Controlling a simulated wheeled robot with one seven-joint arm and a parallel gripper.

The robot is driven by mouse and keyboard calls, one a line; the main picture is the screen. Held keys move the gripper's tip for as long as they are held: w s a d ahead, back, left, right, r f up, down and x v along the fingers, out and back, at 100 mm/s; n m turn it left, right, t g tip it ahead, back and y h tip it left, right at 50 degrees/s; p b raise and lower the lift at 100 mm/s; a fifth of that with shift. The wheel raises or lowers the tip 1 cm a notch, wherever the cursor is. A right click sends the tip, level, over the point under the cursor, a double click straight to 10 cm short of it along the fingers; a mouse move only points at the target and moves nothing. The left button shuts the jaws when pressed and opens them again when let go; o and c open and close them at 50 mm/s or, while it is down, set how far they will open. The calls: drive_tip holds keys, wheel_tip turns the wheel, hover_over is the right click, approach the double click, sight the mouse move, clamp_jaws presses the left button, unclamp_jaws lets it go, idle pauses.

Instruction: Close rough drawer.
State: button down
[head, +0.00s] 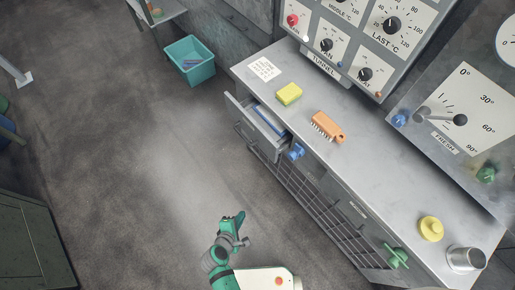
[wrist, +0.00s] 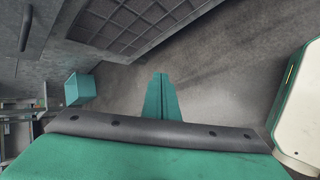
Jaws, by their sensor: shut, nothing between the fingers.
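An open drawer (head: 248,128) sticks out from the left end of the grey counter's front in the head view. Blue items show inside it. I cannot read a label on it. My gripper (head: 240,220) is over the open floor in front of the counter, below the drawer in the picture and clear of it. In the wrist view my gripper's green fingers (wrist: 161,92) are together with nothing between them. A dark bar handle (wrist: 26,28) on a grey front shows at that view's upper left.
The counter (head: 380,180) bears a yellow sponge (head: 289,94), an orange brush (head: 327,127), a yellow knob-like piece (head: 430,229) and a metal cup (head: 466,259). Blue (head: 296,151) and green (head: 396,257) handles jut from its front. A teal bin (head: 190,67) stands beyond. The floor between is clear.

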drive_tip(key=w+r+n+h, duration=0.3)
drive_tip(key=w+n+h, duration=0.15)
drive_tip(key=w, duration=0.35)
drive_tip(key=n+t+h, duration=0.3)
drive_tip(key=h, duration=0.3)
approach(264, 144)
drive_tip(key=x, duration=0.6)
drive_tip(key=shift+w+d+r, duration=0.15)
drive_tip(key=shift+r, duration=0.2)
drive_tip(key=shift+d, duration=0.1)
